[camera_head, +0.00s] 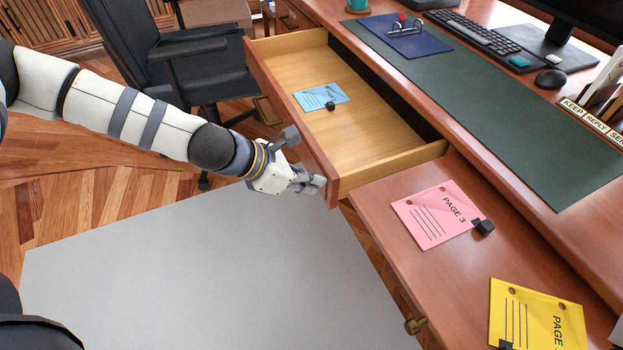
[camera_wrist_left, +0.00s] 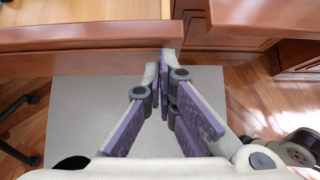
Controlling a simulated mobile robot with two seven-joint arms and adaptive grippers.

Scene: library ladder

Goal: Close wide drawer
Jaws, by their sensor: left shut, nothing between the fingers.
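The wide drawer (camera_head: 395,160) stands pulled out from the desk, with a light wooden inside and a reddish-brown front. A blue page (camera_head: 321,97) with a small black clip lies in it. My left gripper (camera_head: 322,184) is shut and empty, with its fingertips at the outer face of the drawer front near its right end. In the left wrist view the closed fingers (camera_wrist_left: 165,62) reach the drawer front (camera_wrist_left: 80,38) near its end; I cannot tell whether they press on it. My right gripper is not in view.
A pink page (camera_head: 436,215) and a yellow page (camera_head: 537,318) lie on the lower wooden surface to the right. A black office chair (camera_head: 190,55) stands behind the drawer's left end. The desk top holds a green mat (camera_head: 500,130), keyboard (camera_head: 470,32) and mouse (camera_head: 550,80).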

